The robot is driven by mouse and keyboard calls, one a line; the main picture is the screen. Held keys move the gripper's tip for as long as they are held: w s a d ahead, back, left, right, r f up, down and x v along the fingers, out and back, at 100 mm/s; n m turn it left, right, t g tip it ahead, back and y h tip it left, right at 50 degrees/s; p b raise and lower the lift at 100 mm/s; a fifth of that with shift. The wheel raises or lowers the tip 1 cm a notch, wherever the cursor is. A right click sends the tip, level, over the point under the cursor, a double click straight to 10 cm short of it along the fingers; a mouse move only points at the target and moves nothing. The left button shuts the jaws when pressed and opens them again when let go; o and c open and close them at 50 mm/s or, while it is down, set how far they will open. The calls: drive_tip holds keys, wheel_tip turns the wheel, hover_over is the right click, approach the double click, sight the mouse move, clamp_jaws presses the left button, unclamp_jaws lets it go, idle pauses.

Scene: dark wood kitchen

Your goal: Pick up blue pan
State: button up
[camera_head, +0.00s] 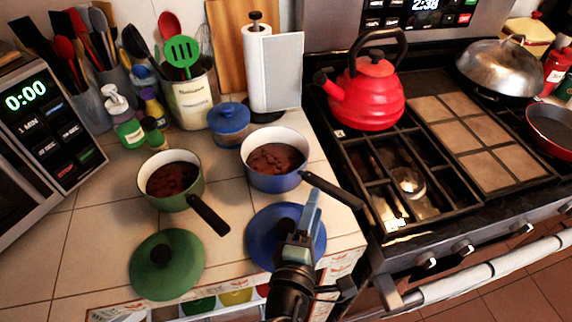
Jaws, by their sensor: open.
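The blue pan (273,179) stands upright on the tiled counter in the head view, beside the stove. It holds brown contents, and its black handle (334,190) points right and towards me, over the counter's edge. A blue lid (262,229) with a dark knob lies flat on the counter in front of the pan, partly hidden by my gripper. My gripper (311,211) is open and empty in front of the pan, above the blue lid and left of the handle's end. I cannot tell its exact height or whether it touches anything.
A green pan (172,201) and green lid (167,264) are on the left. A blue jar (229,124), paper towel holder (273,72) and utensil crock (193,99) stand behind. A red kettle (373,95) sits on the stove (455,205). A microwave (40,140) bounds the left.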

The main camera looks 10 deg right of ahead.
sight(321, 180)
drive_tip(key=shift+w+d, duration=0.35)
drive_tip(key=shift+w, duration=0.3)
drive_tip(key=shift+r+p+x, duration=0.15)
drive_tip(key=shift+p+x, duration=0.15)
drive_tip(key=shift+x, duration=1.05)
drive_tip(key=shift+r+p+x, duration=0.1)
drive_tip(key=shift+p+x, duration=0.2)
drive_tip(key=shift+x, duration=1.05)
drive_tip(key=shift+a, duration=0.1)
clamp_jaws()
drive_tip(key=shift+r, duration=0.1)
